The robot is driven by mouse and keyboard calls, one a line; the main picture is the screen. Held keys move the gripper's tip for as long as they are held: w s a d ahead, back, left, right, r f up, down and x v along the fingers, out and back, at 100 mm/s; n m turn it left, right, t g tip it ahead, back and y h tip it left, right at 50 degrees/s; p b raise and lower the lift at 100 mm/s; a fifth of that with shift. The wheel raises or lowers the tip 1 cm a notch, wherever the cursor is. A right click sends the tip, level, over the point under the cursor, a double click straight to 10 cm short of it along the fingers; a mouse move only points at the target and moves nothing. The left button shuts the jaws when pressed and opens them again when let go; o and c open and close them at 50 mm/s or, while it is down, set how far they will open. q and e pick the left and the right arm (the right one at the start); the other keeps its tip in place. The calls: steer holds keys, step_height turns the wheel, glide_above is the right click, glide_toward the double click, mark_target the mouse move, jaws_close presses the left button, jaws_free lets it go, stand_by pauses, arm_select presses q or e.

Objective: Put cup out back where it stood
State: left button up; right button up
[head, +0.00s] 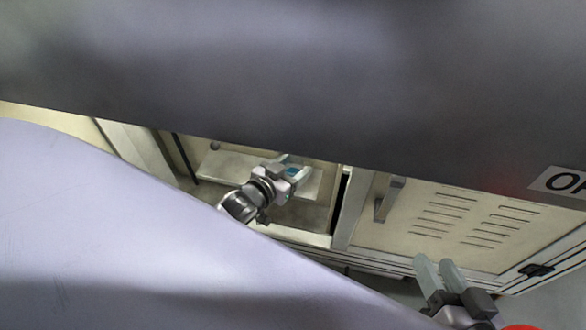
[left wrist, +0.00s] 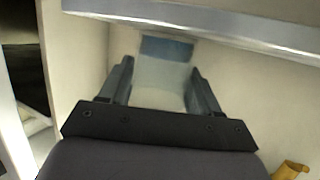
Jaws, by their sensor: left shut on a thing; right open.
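My left gripper (head: 291,166) reaches into an open cabinet compartment in the head view. It is shut on a pale cup (left wrist: 160,88) with a blue band, which sits between the two fingers in the left wrist view. In the head view only a small blue part of the cup (head: 292,173) shows between the fingers. I cannot tell whether the cup touches a surface. My right gripper (head: 434,262) is open and empty at the lower right of the head view, in front of the cabinet.
A pale shelf (head: 225,168) lies inside the compartment around my left gripper. A closed vented door (head: 455,220) with a handle stands to the right. A yellow object (left wrist: 290,170) shows at the lower right of the left wrist view. Large grey surfaces block much of the head view.

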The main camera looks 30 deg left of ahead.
arm_select(q)
steer(key=o, duration=1.1)
steer(key=shift+f, duration=0.1)
steer(key=shift+s+r, duration=0.25)
steer(key=p+v, duration=0.4)
steer(key=v, duration=0.7)
steer(key=s+d+r+g+h, duration=0.1)
steer(key=s+d+r, duration=0.1)
steer(key=d+r, duration=0.1)
steer(key=s+d+r+m+g+h, duration=0.1)
steer(key=d+r, duration=0.2)
steer(key=d, duration=0.2)
steer(key=s+d+r+h, duration=0.1)
steer(key=s+d+r, duration=0.1)
steer(key=d+r, duration=0.1)
steer(key=shift+s+d+r+m+g, duration=0.15)
steer(key=shift+d+m+g, duration=0.05)
steer(key=shift+d, duration=0.2)
steer(key=shift+s+d+r+m+g, duration=0.1)
steer(key=shift+s+d+m+g, duration=0.1)
steer(key=shift+d, duration=0.2)
arm_select(e)
steer(key=d, duration=0.1)
steer(key=d+h, duration=0.1)
steer(key=s+d+r+h, duration=0.1)
steer(key=shift+d+n, duration=0.3)
steer(key=shift+n, duration=0.1)
